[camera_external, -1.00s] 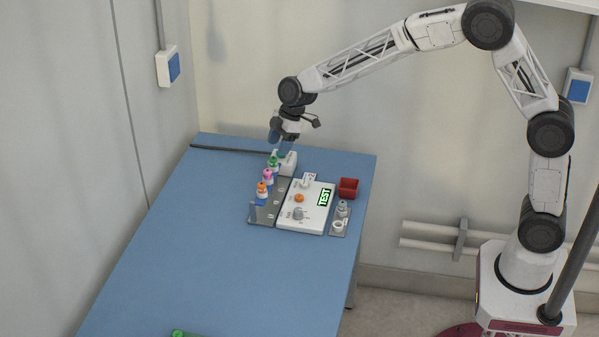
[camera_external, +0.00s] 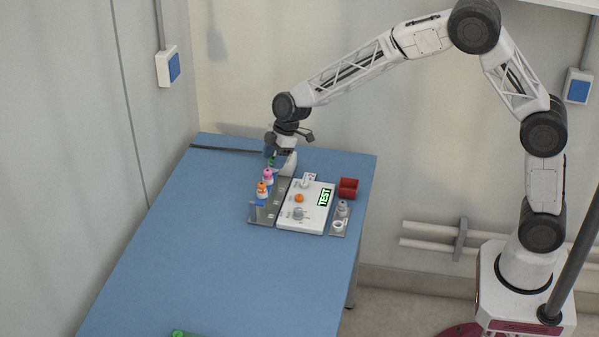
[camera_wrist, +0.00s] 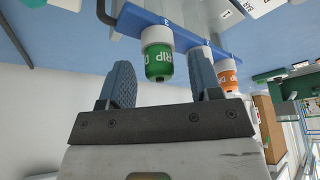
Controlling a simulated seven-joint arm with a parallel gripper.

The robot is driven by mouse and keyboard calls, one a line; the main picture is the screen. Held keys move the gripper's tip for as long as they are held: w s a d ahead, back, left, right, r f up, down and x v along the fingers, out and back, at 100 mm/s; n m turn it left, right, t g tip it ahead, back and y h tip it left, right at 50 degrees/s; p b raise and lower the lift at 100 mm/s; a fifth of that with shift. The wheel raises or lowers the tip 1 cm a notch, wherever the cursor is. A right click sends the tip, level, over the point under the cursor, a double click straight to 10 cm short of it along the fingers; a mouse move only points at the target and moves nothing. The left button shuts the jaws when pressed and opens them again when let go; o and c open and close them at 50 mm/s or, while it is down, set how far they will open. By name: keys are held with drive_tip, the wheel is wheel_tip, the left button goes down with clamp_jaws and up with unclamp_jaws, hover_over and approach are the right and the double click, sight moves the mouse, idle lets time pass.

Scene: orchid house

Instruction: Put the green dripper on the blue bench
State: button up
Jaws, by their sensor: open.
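The green dripper (camera_external: 272,161) stands at the far end of a row of drippers in a rack on the blue bench (camera_external: 180,255). In the wrist view my gripper (camera_wrist: 162,78) is open, with a gap visible on both sides of the dripper.
The pink dripper (camera_external: 268,174) and orange dripper (camera_external: 262,188) stand close by in the row. The bench's left and front are largely clear.

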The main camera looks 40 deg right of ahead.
drive_tip(key=shift+c, duration=0.2)
drive_tip(key=c, duration=1)
drive_tip(key=shift+r, duration=0.1)
drive_tip(key=shift+c, duration=0.2)
drive_tip(key=shift+r, duration=0.35)
wheel_tip(320, 180, up, 3)
drive_tip(key=s+a+r, duration=0.1)
drive_tip(key=s, duration=1.5)
drive_tip(key=shift+a, duration=0.2)
